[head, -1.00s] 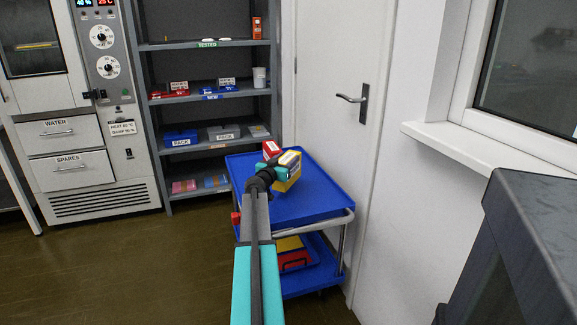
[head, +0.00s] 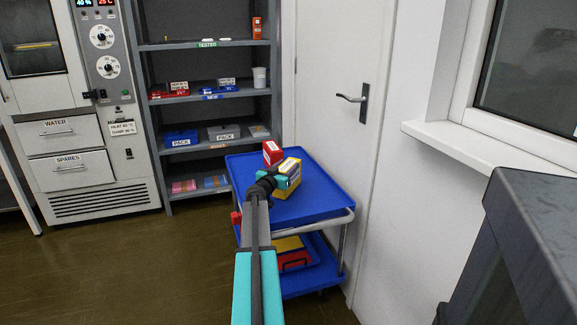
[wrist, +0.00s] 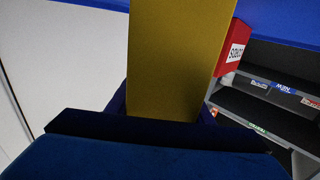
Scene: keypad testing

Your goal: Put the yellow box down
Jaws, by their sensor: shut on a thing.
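The yellow box (head: 291,180) is at the top tray of the blue trolley (head: 315,207) in the head view. My gripper (head: 284,180) is shut on it, reaching from the left front. In the wrist view the yellow box (wrist: 178,60) fills the upper middle, between the dark blue jaws (wrist: 165,118). Whether its underside touches the tray cannot be told. The gripper hides part of the box.
A red box (head: 272,153) stands just behind the yellow box on the trolley; its label shows in the wrist view (wrist: 232,48). The tray's right and front parts are clear. A grey shelf rack (head: 212,103) stands behind, and a door (head: 335,60) is close by.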

